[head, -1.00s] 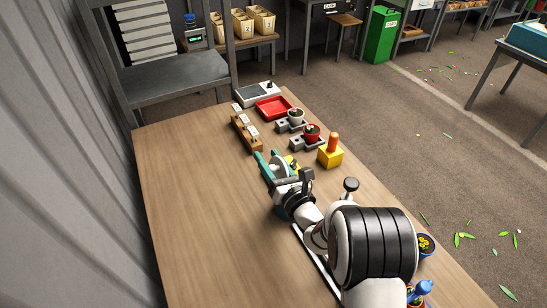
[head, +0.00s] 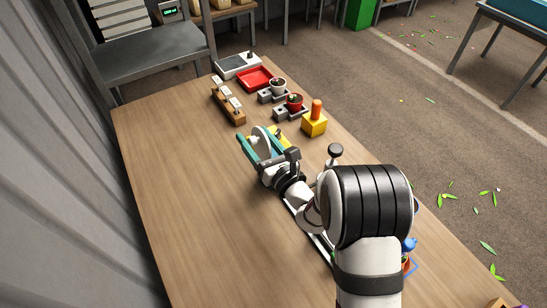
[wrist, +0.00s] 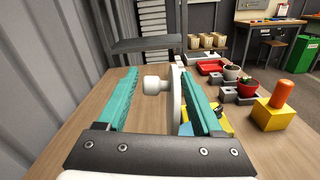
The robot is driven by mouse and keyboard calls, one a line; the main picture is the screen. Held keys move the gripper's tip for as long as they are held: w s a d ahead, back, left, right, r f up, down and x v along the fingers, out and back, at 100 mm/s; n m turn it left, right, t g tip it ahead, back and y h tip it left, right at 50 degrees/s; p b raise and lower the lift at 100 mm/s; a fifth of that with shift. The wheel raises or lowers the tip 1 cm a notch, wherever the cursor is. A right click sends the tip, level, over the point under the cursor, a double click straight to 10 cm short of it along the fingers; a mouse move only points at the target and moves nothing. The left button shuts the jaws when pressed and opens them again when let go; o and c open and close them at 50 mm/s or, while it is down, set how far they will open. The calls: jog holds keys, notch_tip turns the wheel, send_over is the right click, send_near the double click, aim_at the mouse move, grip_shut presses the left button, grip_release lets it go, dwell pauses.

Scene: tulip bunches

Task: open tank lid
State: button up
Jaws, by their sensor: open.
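A white round lid (wrist: 177,98) with a white knob (wrist: 155,84) stands on edge in the wrist view, its knob pointing left. The knob is between the two teal fingers of my gripper (wrist: 160,74), with clear room to the left finger. The disc is close beside the right finger; I cannot tell if they touch. My gripper is open. In the head view the lid (head: 262,138) shows as a pale disc between the fingers of my gripper (head: 256,134). The tank is mostly hidden; a yellow part (wrist: 221,122) shows right of the fingers.
A yellow block with an orange peg (head: 314,121), two small potted plants (head: 294,102) on grey stands, a red tray (head: 256,79) and a wooden rack with white tags (head: 228,103) stand beyond the gripper. The table's left side is bare. A corrugated wall (head: 50,190) borders the left.

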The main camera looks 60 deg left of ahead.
jog(key=d, duration=1.3)
jog(key=s+d+r+n+g+h, duration=0.4)
jog(key=s+d+r+n+g, duration=0.25)
jog(key=d+r+n, duration=0.35)
jog(key=d+f+n+t+h, duration=0.1)
jog(key=d+h, duration=0.3)
jog(key=d, duration=0.5)
jog(key=d+f+n+t+h, duration=0.2)
jog(key=d+t+h, duration=0.1)
jog(key=d, duration=0.7)
jog(key=w+d+f+n+t+h, duration=0.1)
jog(key=d+f+t+h, duration=0.1)
jog(key=d+h, duration=0.3)
jog(key=d, duration=0.4)
jog(key=shift+d+n, duration=0.15)
jog(key=shift+n, duration=0.15)
